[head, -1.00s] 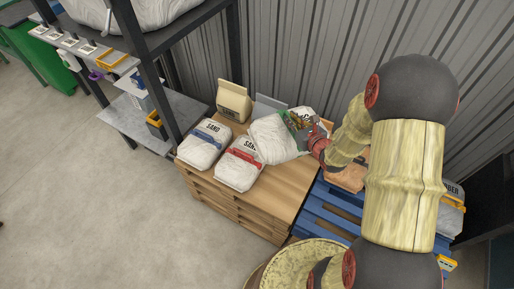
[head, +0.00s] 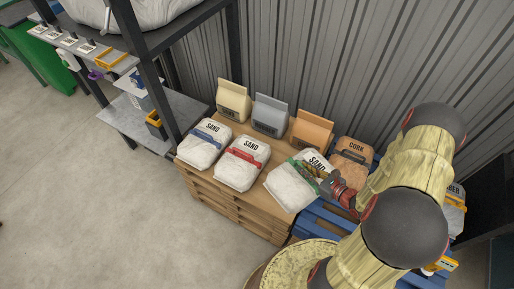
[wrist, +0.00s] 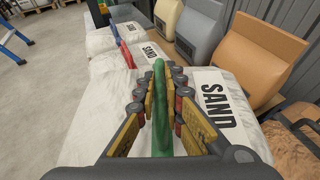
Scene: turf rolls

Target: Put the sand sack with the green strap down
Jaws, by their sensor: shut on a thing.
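The white sand sack with the green strap (head: 288,190) is at the right end of the wooden pallet (head: 232,197), beside the red-strapped sand sack. My gripper (head: 324,184) is on its right side, shut on the green strap. In the wrist view the green strap (wrist: 160,105) stands between the two fingers, with the white sack and its SAND label (wrist: 217,100) below. The sack looks slightly tilted in the head view. I cannot tell whether its underside touches the pallet.
Red-strapped (head: 238,168) and blue-strapped (head: 204,145) sand sacks lie to the left. Tan (head: 234,101), grey (head: 270,116) and orange (head: 311,131) bags stand behind. A cork sack (head: 350,158) is by the blue pallet (head: 318,224). A shelf rack (head: 150,75) stands left.

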